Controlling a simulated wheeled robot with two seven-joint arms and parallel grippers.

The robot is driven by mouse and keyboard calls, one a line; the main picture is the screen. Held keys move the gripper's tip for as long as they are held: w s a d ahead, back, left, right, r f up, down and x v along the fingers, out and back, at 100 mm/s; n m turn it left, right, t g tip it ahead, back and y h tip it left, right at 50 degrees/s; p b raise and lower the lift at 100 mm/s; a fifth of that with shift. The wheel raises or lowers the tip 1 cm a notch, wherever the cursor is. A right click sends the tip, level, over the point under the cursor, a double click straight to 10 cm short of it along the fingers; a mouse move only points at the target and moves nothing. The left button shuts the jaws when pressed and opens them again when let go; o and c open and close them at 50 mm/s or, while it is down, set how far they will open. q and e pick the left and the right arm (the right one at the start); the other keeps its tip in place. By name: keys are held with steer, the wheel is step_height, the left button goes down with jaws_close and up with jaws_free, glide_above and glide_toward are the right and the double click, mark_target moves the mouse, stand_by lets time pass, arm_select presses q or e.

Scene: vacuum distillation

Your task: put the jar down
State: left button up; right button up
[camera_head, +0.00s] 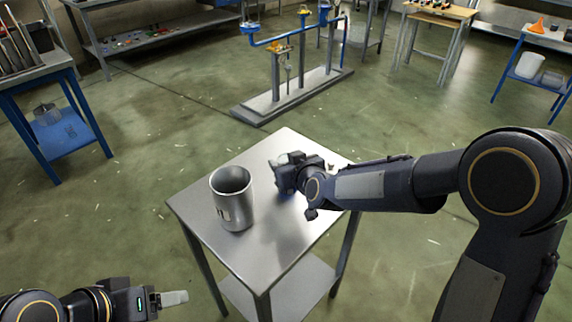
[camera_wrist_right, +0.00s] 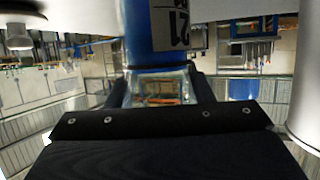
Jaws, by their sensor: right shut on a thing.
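My right gripper (camera_head: 282,174) is over the small metal table (camera_head: 265,250), just right of a grey metal pot. A small pale thing (camera_head: 291,157) shows at its fingers and may be the jar. In the right wrist view, a clear piece (camera_wrist_right: 160,88) sits between the dark fingers, which are shut on it. The arm hides most of the held thing, and I cannot tell if it touches the tabletop. My left gripper (camera_head: 172,298) is at the lower left, off the table and apart from the jar. Its opening cannot be made out.
The upright open metal pot (camera_head: 232,205) stands on the table's left part. The tabletop's front right is bare. A blue pipe stand (camera_head: 293,85) is on the floor behind. A blue-legged bench (camera_head: 60,135) is at left.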

steer(key=shift+f, duration=0.15)
steer(key=o, duration=1.1)
